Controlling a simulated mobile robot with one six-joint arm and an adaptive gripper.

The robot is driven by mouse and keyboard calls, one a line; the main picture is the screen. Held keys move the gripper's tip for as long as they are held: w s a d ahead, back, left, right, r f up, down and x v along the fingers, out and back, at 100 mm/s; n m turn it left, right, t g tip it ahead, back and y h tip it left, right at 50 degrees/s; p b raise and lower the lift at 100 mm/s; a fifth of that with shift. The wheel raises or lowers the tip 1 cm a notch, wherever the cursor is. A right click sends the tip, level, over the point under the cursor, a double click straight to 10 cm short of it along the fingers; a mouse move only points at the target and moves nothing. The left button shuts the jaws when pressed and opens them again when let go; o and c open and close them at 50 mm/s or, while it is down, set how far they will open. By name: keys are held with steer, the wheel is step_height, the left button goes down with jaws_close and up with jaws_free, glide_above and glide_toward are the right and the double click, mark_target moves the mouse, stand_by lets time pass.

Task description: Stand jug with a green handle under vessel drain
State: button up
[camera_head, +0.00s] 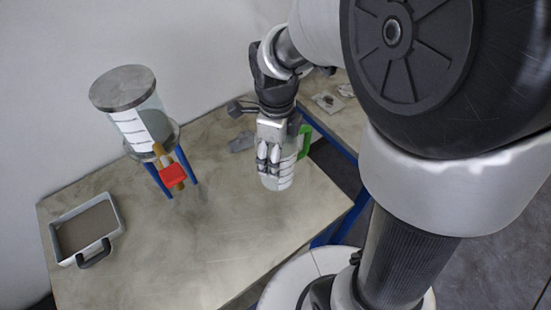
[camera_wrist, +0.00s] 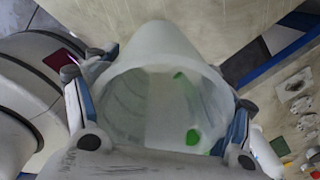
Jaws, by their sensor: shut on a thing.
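The jug with a green handle (camera_head: 280,175) is a translucent, whitish vessel with level marks. My gripper (camera_head: 268,160) is shut on it, with the handle on the right side in the head view. In the wrist view the jug (camera_wrist: 165,95) sits between the two fingers, its wide opening facing the camera. Whether its base touches the table cannot be told. The vessel (camera_head: 135,105) is a clear cylinder with a grey lid on blue legs, to the left of my gripper. Its drain (camera_head: 172,175) has a brass pipe and a red handle, low at the front.
The table (camera_head: 190,245) is bare between the vessel and the jug and along its front. A grey tray with a dark handle (camera_head: 85,230) stands at the left edge. A grey object (camera_head: 242,142) lies behind the jug. Small items (camera_head: 328,101) lie on another surface at the back right.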

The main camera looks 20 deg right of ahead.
step_height(320, 180, up, 5)
steer(key=shift+f+p, duration=0.15)
steer(key=shift+p, duration=0.3)
steer(key=w+f+n, duration=0.1)
steer(key=f+n, duration=0.1)
steer(key=n, duration=0.2)
steer(key=w+f+n, duration=0.1)
steer(key=f+n, duration=0.1)
steer(key=n, duration=0.2)
steer(key=f+n+b, duration=0.1)
steer(key=f+n, duration=0.1)
steer(key=n, duration=0.2)
steer(key=shift+w+f, duration=0.25)
steer(key=shift+w, duration=0.15)
step_height(320, 180, down, 7)
steer(key=w+n+b, duration=0.1)
steer(key=w+n, duration=0.1)
steer(key=n, duration=1.1)
steer(key=shift+n, duration=0.3)
steer(key=shift+f, duration=0.1)
